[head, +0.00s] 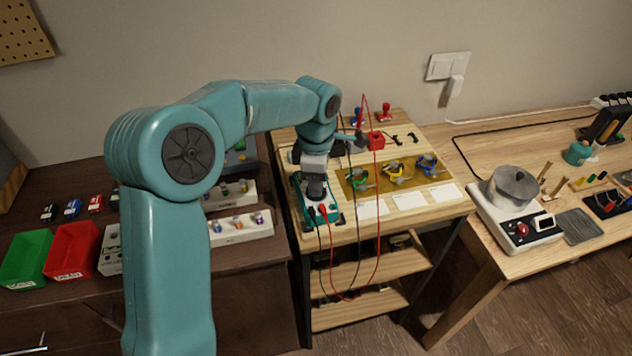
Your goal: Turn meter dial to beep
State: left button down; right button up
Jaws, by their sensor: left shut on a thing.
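The multimeter (334,216) is a teal-edged box lying on the small wooden stand. A red and a black lead plug into its front end. My left gripper (316,190) points straight down over the meter and is shut on the dial, which the gripper itself hides. The meter's screen is also hidden behind my arm. My right gripper is not in view.
A brown mat (408,186) with several coloured parts lies right of the meter, with white cards in front. Red and green bins (72,250) and white racks (240,236) stand on the dark bench at left. A pot (513,187) stands on the right table.

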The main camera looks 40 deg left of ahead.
pick_arm(q)
jog(key=shift+s, duration=0.1)
dwell(0.4)
jog(key=c, duration=1.1)
grip_release()
jog(key=shift+c, duration=0.2)
notch_tip(320, 180, up, 16)
jog(key=p, duration=0.2)
jog(key=shift+r, duration=0.15)
